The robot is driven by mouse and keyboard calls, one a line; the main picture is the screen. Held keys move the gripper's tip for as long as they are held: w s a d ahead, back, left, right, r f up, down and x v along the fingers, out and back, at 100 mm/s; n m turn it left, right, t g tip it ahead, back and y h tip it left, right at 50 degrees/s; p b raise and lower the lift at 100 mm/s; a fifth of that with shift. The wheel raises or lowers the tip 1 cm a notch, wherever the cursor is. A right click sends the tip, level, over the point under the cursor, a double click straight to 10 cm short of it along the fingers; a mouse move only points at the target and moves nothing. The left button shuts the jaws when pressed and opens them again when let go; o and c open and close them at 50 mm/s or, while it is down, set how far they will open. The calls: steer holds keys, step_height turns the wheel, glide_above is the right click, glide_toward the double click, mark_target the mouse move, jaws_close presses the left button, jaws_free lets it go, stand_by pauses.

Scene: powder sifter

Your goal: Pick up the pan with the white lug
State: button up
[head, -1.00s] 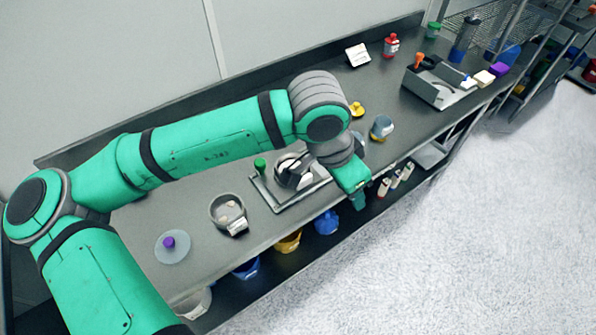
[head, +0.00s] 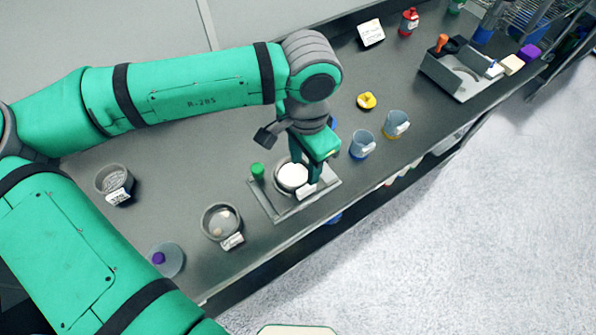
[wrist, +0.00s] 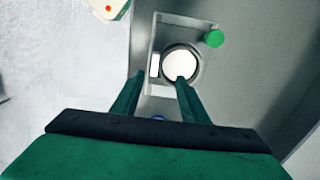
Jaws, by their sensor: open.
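A round grey pan (head: 292,176) with a white content sits on the metal tray (head: 262,206), beside a green knob (head: 257,171). A white lug or tag (head: 306,191) is at its front edge. My gripper (head: 308,170) is above the pan's right side, open and pointing down. In the wrist view, the two fingers of my gripper (wrist: 159,78) are spread and empty near the white lug (wrist: 154,65), with the pan (wrist: 181,65) at the right fingertip. I cannot tell the height gap. My fingers hide part of the pan in the head view.
A second grey pan (head: 221,222) with a white tag and small lumps stands left of the tray. Another tagged round pan (head: 115,180) is farther left. Cups (head: 361,145) (head: 396,125) stand to the right. A purple-knobbed clear disc (head: 166,260) lies near the front edge.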

mark_target(305, 187)
steer(key=f, duration=0.2)
steer(key=s+f, duration=0.1)
steer(key=shift+d+f, duration=0.1)
steer(key=shift+d, duration=0.15)
steer(key=f, duration=0.5)
steer(key=shift+w, duration=0.2)
jaws_close()
